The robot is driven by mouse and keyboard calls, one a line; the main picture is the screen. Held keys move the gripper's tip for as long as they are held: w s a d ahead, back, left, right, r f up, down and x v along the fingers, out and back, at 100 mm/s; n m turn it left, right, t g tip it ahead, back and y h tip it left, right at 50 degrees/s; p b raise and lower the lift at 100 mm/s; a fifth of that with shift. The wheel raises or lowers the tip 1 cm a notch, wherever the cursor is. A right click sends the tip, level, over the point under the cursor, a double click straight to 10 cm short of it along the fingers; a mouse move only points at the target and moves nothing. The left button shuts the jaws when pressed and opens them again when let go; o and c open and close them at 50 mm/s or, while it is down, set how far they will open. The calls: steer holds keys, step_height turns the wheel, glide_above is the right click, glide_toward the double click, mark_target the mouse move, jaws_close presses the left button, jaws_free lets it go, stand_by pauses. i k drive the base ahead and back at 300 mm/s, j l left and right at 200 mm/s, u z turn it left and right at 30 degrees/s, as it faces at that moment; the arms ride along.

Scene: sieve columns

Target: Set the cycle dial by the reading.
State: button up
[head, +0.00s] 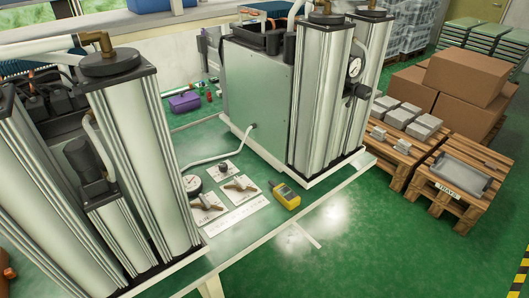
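Two units of tall white sieve columns stand on a green-topped bench (318,212), one at the left (135,160) and one at the right (322,100). Between them is a round white-faced gauge (192,184). Beside it a small dark knob (225,169) sits on a white plate; I cannot tell whether it is the cycle dial. Two more white plates carry brown lever handles, one nearer (207,205) and one farther right (240,185). A yellow handheld meter (286,196) lies to their right; its reading is too small to read. My gripper is not in view.
Another gauge (354,67) is on the right columns. A white hose (215,158) crosses the bench. A purple box (184,102) stands behind. Pallets with cartons (465,75), grey blocks (405,117) and a tray (462,176) are at right. Green floor in front is clear.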

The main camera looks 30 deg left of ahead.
mark_target(223, 166)
steer(key=i+l+u, duration=0.1)
steer(key=i, duration=0.6)
steer(key=i+j+u, duration=0.1)
steer(key=u, duration=0.35)
steer(key=i+u, duration=0.45)
steer(key=i+l+u, duration=0.1)
steer(key=u, duration=0.35)
steer(key=i+j+u, duration=0.1)
steer(key=i+u, duration=0.6)
steer(key=u, duration=0.2)
